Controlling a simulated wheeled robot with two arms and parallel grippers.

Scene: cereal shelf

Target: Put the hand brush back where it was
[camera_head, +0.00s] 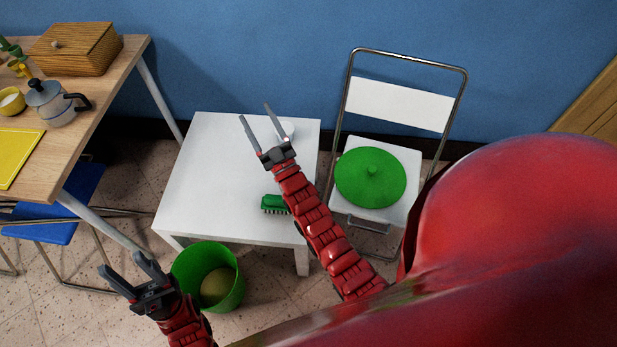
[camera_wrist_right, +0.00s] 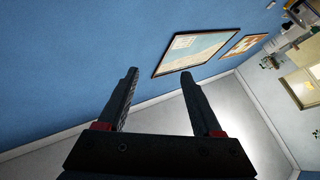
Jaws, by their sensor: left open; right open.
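The green hand brush (camera_head: 274,204) lies on the small white table (camera_head: 200,190), near its front right part, bristles toward the front. My right arm passes over it and may hide its right end. My right gripper (camera_head: 255,112) is open and empty above the back of the white table, beyond the brush. In the right wrist view the open jaws (camera_wrist_right: 165,95) hold nothing. My left gripper (camera_head: 124,264) is open and empty, low in front of the table and left of the green bin. The brush does not show in the right wrist view.
A green bin (camera_head: 232,283) with a yellowish ball is in front. A folding chair with a green lid (camera_head: 370,178) stands right. A wooden table (camera_head: 110,80) with a basket and moka pot stands left, above a blue chair (camera_head: 50,225).

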